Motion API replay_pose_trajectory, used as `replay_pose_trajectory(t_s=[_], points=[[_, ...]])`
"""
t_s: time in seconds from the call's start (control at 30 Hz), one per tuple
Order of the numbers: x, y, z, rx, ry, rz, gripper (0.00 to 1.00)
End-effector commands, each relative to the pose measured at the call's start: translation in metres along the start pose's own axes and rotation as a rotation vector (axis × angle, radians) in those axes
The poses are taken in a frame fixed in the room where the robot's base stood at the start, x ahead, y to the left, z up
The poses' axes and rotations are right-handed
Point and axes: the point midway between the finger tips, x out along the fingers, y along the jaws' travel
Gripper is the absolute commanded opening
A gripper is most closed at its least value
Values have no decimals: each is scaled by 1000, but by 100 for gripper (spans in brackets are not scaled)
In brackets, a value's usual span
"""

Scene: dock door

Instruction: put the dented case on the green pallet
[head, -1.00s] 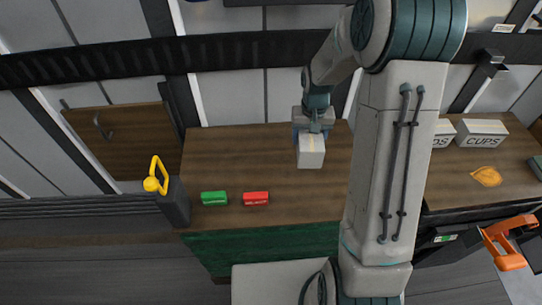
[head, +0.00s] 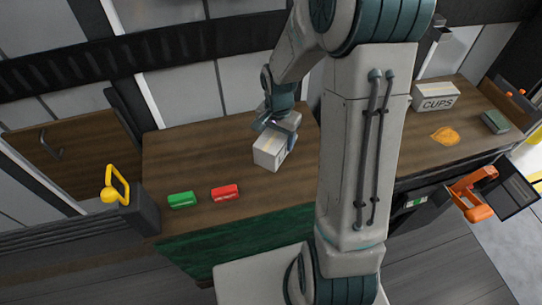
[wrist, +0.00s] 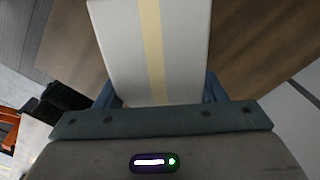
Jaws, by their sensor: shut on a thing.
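My gripper (head: 279,124) is shut on a pale box-shaped case (head: 268,152), over the wooden counter. In the wrist view the case (wrist: 132,45) sits between the two blue fingers and has a yellowish tape stripe along it. No dent can be made out on the faces I see. Whether the case touches the counter below it I cannot tell.
A green block (head: 182,200) and a red block (head: 225,193) lie on the counter (head: 200,150), left of the case. A CUPS box (head: 436,97), an orange patch (head: 445,136) and a dark green block (head: 494,122) are right of my arm. A yellow-handled post (head: 117,188) stands at the left.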

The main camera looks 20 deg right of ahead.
Motion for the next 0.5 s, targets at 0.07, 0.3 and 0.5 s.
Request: replay_pose_trajectory(t_s=[0.07,0.3,0.5], points=[[7,0,14,-4,0,0,17],[19,1,29,-1,1,-1,17],[44,1,29,-2,-1,1,17]])
